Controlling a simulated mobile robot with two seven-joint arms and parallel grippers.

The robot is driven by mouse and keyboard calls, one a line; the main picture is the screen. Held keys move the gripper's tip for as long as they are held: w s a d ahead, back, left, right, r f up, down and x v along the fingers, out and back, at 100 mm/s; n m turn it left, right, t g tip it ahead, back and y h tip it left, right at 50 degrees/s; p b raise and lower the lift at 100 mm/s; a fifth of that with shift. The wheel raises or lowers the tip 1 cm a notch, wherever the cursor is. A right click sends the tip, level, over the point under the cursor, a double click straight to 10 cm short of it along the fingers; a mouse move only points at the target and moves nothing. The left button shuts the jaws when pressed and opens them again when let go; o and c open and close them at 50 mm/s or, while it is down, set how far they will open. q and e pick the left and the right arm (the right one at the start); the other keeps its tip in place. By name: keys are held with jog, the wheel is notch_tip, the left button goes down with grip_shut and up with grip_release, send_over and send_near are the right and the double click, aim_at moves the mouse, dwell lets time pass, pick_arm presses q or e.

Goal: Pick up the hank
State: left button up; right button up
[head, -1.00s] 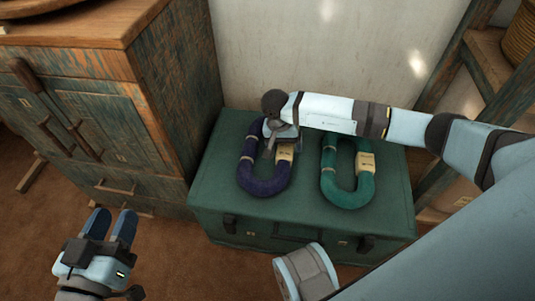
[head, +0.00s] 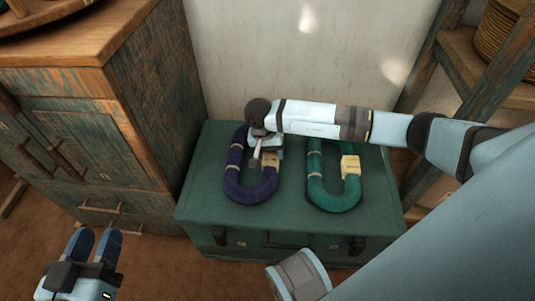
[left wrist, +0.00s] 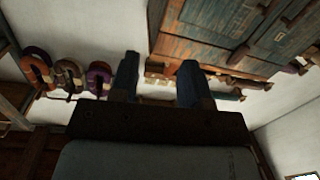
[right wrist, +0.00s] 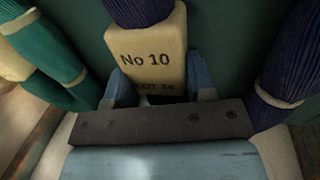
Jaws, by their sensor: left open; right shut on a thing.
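A dark purple U-shaped hank (head: 250,190) lies on the green chest (head: 300,222), its pale ties showing. A green hank (head: 333,195) lies to its right. My right gripper (head: 265,155) reaches down at the purple hank's right leg. In the right wrist view its fingers (right wrist: 160,88) stand on both sides of the cream label (right wrist: 152,50) reading "No 10", shut on that leg. I cannot tell any gap between hank and chest. My left gripper (head: 93,243) is open and empty, low at the left; its fingers (left wrist: 158,78) also show in the left wrist view.
A worn wooden cabinet (head: 105,100) stands at the left, close to the chest. A wooden rack (head: 465,75) with stacked round items is at the right. A pale wall (head: 290,60) closes the back. Several hanks (left wrist: 68,75) hang in the left wrist view.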

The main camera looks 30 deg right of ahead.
notch_tip(320, 180, up, 8)
jog(key=p, duration=0.2)
jog(key=shift+f+p, duration=0.25)
jog(key=shift+p, duration=0.15)
pick_arm(q)
notch_tip(320, 180, up, 7)
jog(key=s+n+t+p, duration=0.1)
jog(key=t+p, duration=0.1)
jog(key=p, duration=0.1)
jog(key=shift+n+t, duration=0.3)
jog(key=shift+n, duration=0.1)
pick_arm(e)
notch_tip(320, 180, up, 12)
jog(key=shift+f, duration=0.15)
